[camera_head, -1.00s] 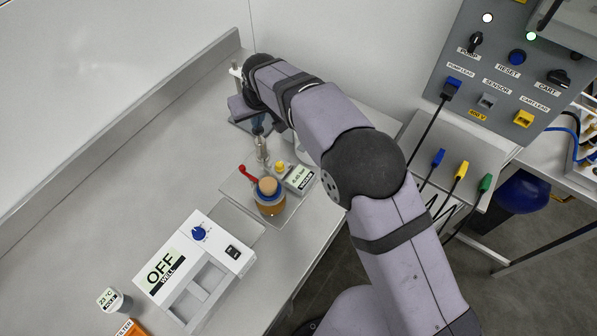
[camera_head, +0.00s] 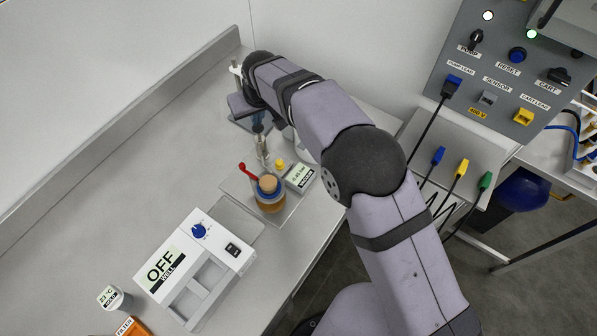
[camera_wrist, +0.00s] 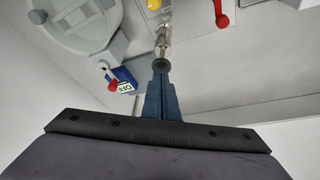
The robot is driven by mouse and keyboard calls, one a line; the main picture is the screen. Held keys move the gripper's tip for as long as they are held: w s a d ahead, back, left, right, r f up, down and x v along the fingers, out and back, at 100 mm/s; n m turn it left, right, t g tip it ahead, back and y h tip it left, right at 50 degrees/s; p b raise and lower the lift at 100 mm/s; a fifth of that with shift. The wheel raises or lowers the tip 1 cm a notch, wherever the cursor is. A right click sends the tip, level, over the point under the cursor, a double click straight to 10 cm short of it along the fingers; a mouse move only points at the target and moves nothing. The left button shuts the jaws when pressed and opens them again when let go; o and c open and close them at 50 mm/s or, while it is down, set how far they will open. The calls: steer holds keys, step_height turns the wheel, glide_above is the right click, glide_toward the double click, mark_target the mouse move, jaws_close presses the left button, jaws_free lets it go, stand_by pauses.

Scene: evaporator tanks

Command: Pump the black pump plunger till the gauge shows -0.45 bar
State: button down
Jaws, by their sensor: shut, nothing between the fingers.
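The pump (camera_head: 262,150) is a slim metallic cylinder standing on the bench, with its black plunger knob (camera_wrist: 161,65) in the wrist view. My gripper (camera_head: 258,128) is above the pump in the head view. In the wrist view its blue fingers (camera_wrist: 160,72) are closed together, empty, with their tips at the black knob; whether they touch it I cannot tell. The white gauge (camera_head: 300,177) stands right of the pump; its small tilted display appears to read about -0.45 bar.
A jar (camera_head: 269,195) with brown liquid and a tan stopper stands near the pump, beside a red lever (camera_head: 246,171) and a yellow cap (camera_head: 280,164). A white heater unit (camera_head: 195,268) marked OFF is at front left.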

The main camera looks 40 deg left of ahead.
steer(key=shift+r, duration=0.1)
steer(key=shift+r+p, duration=1.85)
steer(key=shift+r, duration=0.6)
steer(key=w+d+m+h+b, duration=0.1)
steer(key=w+d+m, duration=0.3)
steer(key=d, duration=1.3)
steer(key=w+d+m+h+b, duration=0.15)
steer(key=w+d, duration=0.45)
steer(key=d, duration=1)
steer(key=s+d+f+m+g, duration=0.1)
steer(key=s+d+f+m, duration=0.1)
steer(key=s+d, duration=0.7)
steer(key=s+d+f+m+g+h+b, duration=0.1)
steer(key=s+d+m, duration=0.3)
steer(key=s+d, duration=0.5)
steer(key=d+f, duration=0.1)
steer(key=d, duration=0.5)
steer(key=shift+f, duration=0.35)
